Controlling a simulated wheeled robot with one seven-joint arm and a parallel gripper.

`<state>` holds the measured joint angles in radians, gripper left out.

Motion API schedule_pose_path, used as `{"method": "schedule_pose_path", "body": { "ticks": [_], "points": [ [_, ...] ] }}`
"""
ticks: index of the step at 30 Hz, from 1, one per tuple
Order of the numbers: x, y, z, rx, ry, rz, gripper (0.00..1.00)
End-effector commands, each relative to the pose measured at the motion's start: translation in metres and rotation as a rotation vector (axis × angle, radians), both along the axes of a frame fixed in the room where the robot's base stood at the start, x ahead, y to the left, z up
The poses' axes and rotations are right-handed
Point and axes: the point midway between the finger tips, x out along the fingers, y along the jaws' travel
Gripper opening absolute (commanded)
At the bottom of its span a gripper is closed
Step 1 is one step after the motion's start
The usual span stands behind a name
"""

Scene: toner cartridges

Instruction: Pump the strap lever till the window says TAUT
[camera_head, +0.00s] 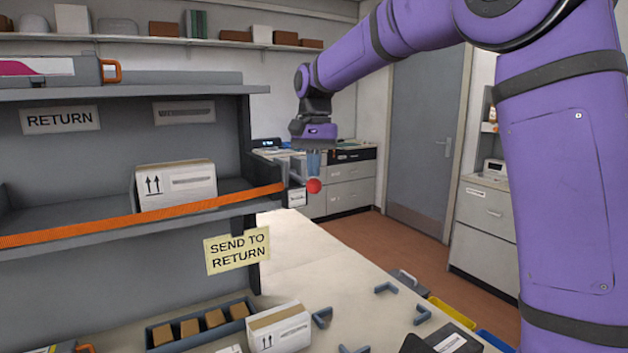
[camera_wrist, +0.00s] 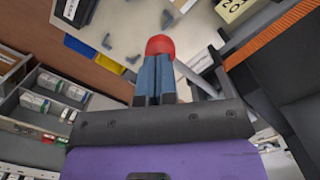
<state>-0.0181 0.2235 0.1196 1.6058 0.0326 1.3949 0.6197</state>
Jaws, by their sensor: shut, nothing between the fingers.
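The orange strap (camera_head: 150,219) runs across the front of the middle shelf to a grey ratchet bracket (camera_head: 290,170) at the shelf's right end. The lever's red knob (camera_head: 313,186) stands out to the right of the bracket. In the wrist view a grey lever rod (camera_wrist: 197,82) runs from near the red knob (camera_wrist: 160,46) toward the shelf. My gripper (camera_head: 313,174) points down with its fingers shut and empty. Its fingertips are right at the knob, overlapping it in view; I cannot tell whether they touch. I cannot make out any window reading.
A white carton (camera_head: 176,187) sits behind the strap on the shelf. Below, a blue tray (camera_head: 161,334) of small boxes and another carton (camera_head: 279,328) stand on the pale table (camera_head: 330,262). Blue corner brackets (camera_head: 386,288) mark the table. The space around my gripper's right side is open.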

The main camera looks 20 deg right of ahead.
Motion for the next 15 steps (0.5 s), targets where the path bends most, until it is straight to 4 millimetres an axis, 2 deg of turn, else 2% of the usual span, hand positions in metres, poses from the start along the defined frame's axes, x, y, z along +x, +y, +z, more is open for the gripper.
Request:
{"method": "schedule_pose_path", "body": {
  "ticks": [8, 15],
  "points": [
    [0.000, 0.000, -0.002, 0.000, 0.001, 0.000, 0.00],
    [0.000, 0.000, -0.024, 0.000, 0.001, 0.000, 0.00]
  ]
}}
